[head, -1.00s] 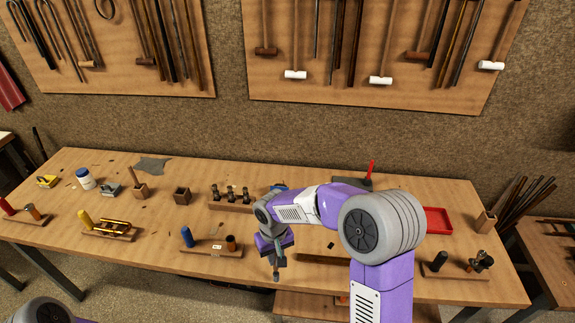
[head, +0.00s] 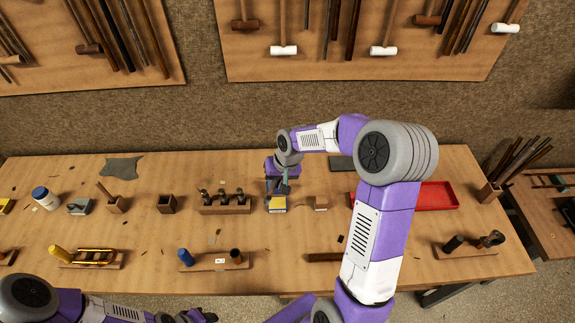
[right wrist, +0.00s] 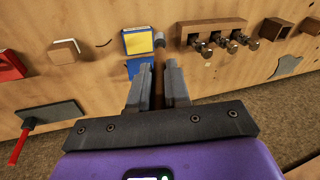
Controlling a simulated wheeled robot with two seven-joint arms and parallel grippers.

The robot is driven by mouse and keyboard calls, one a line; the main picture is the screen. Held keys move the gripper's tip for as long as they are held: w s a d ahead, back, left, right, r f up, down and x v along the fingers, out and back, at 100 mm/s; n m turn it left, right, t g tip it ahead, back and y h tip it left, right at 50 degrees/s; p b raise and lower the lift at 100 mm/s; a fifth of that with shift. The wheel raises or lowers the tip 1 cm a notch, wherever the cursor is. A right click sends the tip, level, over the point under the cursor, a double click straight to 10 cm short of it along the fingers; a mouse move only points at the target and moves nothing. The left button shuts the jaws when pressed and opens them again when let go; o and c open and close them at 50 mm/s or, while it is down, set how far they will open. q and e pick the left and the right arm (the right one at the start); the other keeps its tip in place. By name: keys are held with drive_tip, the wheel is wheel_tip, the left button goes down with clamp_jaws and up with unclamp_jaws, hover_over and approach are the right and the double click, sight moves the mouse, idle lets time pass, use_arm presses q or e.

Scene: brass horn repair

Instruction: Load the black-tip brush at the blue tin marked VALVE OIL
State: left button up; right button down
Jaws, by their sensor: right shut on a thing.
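A blue tin with a yellow top face (head: 277,204) stands on the bench behind the middle front rack. It also shows in the right wrist view (right wrist: 138,41), with a second blue surface (right wrist: 140,67) beside the fingers; its lettering is not readable. My right gripper (head: 279,190) is right over the tin, pointing down, and in the right wrist view its fingers (right wrist: 158,72) are close together on a slim thing. A short grey end (right wrist: 160,40) shows beyond the fingertips, beside the tin; the brush's tip colour is unclear. My left gripper (head: 200,316) is at the bottom edge, far from the tin.
A wooden rack of several valve-like parts (head: 224,204) stands just left of the tin, a small wooden block (head: 321,203) just right. A red tray (head: 437,196) lies farther right. A rack with a blue cylinder (head: 185,257) is in front. Bench between is mostly clear.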

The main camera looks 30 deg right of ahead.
drive_tip(key=d+r+m+t, duration=0.1)
drive_tip(key=d+m, duration=0.1)
drive_tip(key=d, duration=0.2)
drive_tip(key=shift+d+f+b, duration=0.2)
drive_tip(key=shift+f+b, duration=1.6)
drive_tip(key=shift+f, duration=0.95)
drive_tip(key=shift+f+b, duration=0.55)
drive_tip(key=shift+f, duration=0.05)
drive_tip(key=shift+r, duration=0.1)
wheel_tip(320, 180, up, 7)
drive_tip(key=p, duration=0.5)
idle(0.3)
idle(0.4)
